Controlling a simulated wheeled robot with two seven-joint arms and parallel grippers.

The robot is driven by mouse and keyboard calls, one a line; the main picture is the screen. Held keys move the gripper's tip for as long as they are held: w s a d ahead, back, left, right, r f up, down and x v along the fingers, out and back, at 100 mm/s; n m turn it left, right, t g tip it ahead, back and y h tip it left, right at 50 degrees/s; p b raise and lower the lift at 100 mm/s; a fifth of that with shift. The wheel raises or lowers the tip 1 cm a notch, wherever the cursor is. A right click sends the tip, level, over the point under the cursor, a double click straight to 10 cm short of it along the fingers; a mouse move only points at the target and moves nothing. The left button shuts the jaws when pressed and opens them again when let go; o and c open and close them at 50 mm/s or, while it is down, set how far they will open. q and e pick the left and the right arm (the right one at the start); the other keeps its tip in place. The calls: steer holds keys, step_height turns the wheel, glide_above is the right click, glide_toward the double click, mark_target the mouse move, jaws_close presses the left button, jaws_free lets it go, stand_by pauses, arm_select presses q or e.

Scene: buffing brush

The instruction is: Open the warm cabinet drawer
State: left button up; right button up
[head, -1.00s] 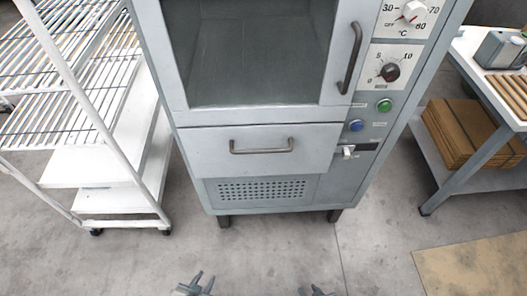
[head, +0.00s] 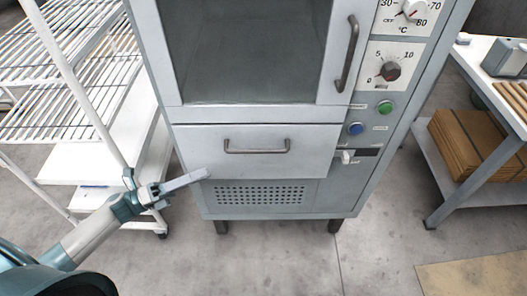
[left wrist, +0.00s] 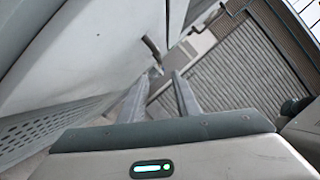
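The warm cabinet drawer (head: 258,166) is a flat pale grey front below the glass door, closed flush with the cabinet (head: 335,185). Its dark bar handle (head: 257,150) runs across the upper middle. My left gripper (head: 207,174) is in front of the drawer's lower left part, left of and below the handle, apart from it. In the left wrist view its two fingers (left wrist: 162,78) are spread with nothing between them. The handle (left wrist: 153,50) sticks out beyond the fingertips from the pale drawer front (left wrist: 85,60). My right gripper is out of view.
A white wire rack (head: 75,90) stands close on the left, beside my left arm. A bench (head: 470,75) with cardboard (head: 465,145) on its lower shelf is on the right. The door handle (head: 347,55) is above. The floor (head: 290,260) in front is clear.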

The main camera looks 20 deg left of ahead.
mark_target(256, 151)
arm_select(q)
steer(key=shift+w, duration=0.1)
